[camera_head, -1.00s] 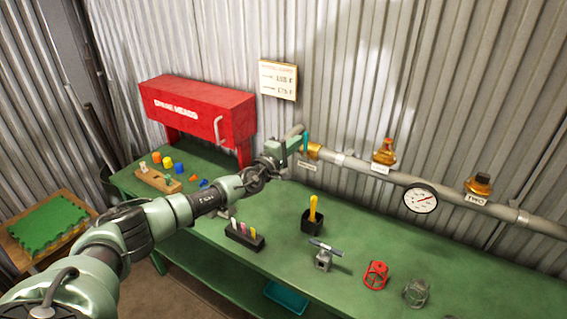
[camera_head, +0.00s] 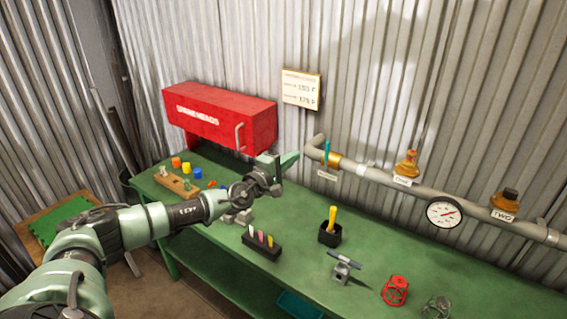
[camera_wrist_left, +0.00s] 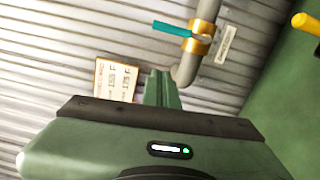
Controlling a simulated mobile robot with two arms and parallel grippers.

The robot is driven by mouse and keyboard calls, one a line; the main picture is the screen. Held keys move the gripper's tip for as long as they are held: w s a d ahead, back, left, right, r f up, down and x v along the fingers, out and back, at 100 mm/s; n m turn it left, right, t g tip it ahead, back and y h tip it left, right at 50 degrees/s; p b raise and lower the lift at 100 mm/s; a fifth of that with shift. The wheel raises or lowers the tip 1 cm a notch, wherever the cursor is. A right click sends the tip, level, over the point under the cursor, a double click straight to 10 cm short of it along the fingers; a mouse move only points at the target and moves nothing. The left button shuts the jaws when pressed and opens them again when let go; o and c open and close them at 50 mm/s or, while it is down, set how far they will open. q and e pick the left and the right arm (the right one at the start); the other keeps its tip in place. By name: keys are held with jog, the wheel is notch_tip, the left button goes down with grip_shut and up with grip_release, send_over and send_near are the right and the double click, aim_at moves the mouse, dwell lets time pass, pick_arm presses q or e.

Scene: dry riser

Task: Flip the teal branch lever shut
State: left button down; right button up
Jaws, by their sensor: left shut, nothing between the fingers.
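The teal lever (camera_head: 326,151) stands up from the brass valve (camera_head: 335,160) at the left end of the wall pipe. In the left wrist view the teal lever (camera_wrist_left: 173,28) sticks out to the left of the brass valve (camera_wrist_left: 200,38), roughly across the pipe. My left gripper (camera_head: 293,160) is shut and empty, to the left of the lever with a visible gap between them. Its closed fingers (camera_wrist_left: 162,88) also show in the left wrist view, below the lever and apart from it. My right gripper is not in view.
The grey pipe (camera_head: 380,177) carries two more brass fittings and a gauge (camera_head: 444,212). A red cabinet (camera_head: 222,117) is left of my gripper. The green bench (camera_head: 300,265) below holds a black cup (camera_head: 329,236), a marker block (camera_head: 262,246) and a red handwheel (camera_head: 395,291).

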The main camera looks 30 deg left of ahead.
pick_arm(q)
jog(key=shift+s+a, duration=0.2)
jog(key=shift+s, duration=1.7)
jog(key=shift+d, duration=0.1)
